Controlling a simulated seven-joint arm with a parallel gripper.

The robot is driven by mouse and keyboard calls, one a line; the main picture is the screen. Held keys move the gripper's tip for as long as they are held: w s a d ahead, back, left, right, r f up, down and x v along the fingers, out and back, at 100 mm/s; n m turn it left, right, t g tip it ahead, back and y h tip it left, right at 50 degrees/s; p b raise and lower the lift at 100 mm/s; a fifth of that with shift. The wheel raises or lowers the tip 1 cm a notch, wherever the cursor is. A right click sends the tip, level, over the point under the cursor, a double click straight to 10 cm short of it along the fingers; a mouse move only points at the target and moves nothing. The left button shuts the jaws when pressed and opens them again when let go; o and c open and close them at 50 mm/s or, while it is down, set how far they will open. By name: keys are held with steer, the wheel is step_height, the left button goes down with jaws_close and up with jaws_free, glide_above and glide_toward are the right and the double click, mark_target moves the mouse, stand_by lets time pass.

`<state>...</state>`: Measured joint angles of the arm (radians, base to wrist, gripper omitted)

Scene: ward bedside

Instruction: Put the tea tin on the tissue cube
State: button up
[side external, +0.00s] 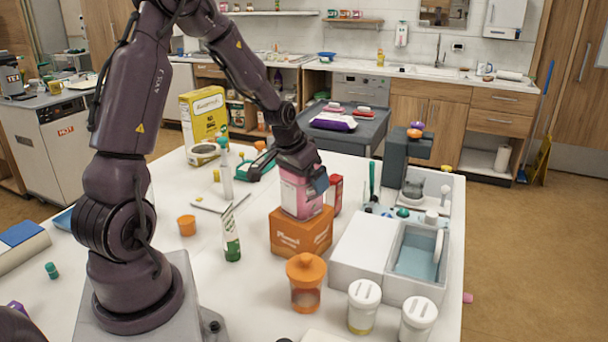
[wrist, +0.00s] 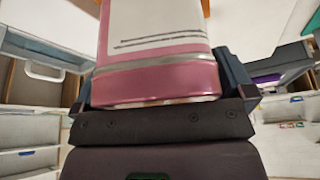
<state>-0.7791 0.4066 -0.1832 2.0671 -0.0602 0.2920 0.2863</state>
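The tea tin (side external: 300,196) is pink with a pale label and stands upright in the side view. My gripper (side external: 306,178) is around its upper part from above, with the fingers shut on its sides. The tin also fills the middle of the wrist view (wrist: 158,80), between the two fingers (wrist: 165,92). The tissue cube (side external: 301,233) is an orange box on the white table, directly under the tin. The tin's base appears to meet the cube's top; whether its weight rests there I cannot tell.
A red box (side external: 335,193) stands close behind the tin. A white-grey bin unit (side external: 375,252) is to the right. An orange-lidded jar (side external: 305,283) and white-lidded jars (side external: 363,305) stand in front. A green-white tube (side external: 231,235) and an orange cup (side external: 187,225) are to the left.

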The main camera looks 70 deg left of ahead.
steer(key=shift+s+r, duration=0.1)
steer(key=shift+r, duration=0.45)
steer(key=v, duration=1.1)
steer(key=shift+d+r, duration=0.1)
steer(key=s+d+r+m, duration=0.1)
steer(key=s+d+r, duration=0.1)
steer(key=d, duration=0.5)
steer(key=s+d+r+m+t+h, duration=0.1)
steer(key=s+d+m, duration=0.1)
steer(key=s+d, duration=0.3)
steer(key=s+d+r+m, duration=0.1)
steer(key=s+d, duration=0.3)
steer(key=d, duration=0.5)
steer(key=shift+r+m+h, duration=0.3)
steer(key=shift+r+h, duration=0.1)
steer(key=shift+r, duration=0.4)
